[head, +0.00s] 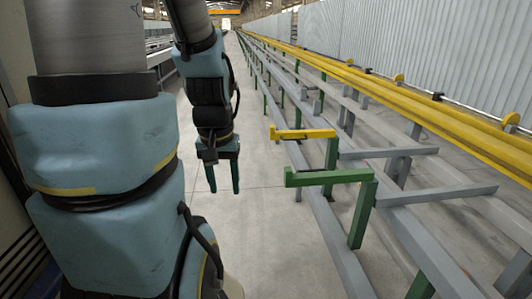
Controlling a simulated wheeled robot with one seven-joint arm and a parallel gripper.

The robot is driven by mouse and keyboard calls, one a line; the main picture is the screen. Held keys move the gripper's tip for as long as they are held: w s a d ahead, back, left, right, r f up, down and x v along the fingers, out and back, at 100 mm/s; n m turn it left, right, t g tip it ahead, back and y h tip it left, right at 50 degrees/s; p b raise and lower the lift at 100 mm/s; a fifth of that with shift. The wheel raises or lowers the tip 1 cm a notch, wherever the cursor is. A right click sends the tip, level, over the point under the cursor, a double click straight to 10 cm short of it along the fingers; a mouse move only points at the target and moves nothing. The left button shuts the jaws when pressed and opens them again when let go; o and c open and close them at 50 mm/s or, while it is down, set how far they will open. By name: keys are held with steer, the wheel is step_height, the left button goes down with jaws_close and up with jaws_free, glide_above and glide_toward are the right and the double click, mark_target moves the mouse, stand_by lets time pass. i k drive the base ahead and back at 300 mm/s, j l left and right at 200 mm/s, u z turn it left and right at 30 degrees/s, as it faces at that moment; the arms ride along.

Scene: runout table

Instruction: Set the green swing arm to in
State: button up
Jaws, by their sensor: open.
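The green swing arm (328,177) is a horizontal green bar on top of a green post (362,214) at the right of the head view. It points left, out over the aisle floor, with a short upturned tip at its left end. My gripper (224,189) hangs down left of the swing arm, with its two green fingers apart and nothing between them. It is clear of the swing arm, with a gap of floor showing between them.
A yellow swing arm (303,134) on a post stands just behind the green one, also pointing left. Grey rails and crossbars (437,194) run along the right, with long yellow tubes (400,95) beyond. Concrete floor (270,240) is free below my gripper.

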mark_target(317, 178)
steer(key=i+u, duration=0.2)
steer(key=i, duration=1.6)
steer(key=i+j+z, duration=0.15)
steer(key=i+z, duration=0.3)
steer(key=i+j+z, duration=0.35)
steer(key=i+z, duration=0.15)
steer(key=i, duration=0.15)
steer(key=i+j+z, duration=0.8)
steer(key=j+z, duration=0.15)
steer(key=j, duration=0.2)
steer(key=i+j+z, duration=0.2)
steer(key=j+z, duration=0.25)
steer(key=j, duration=0.25)
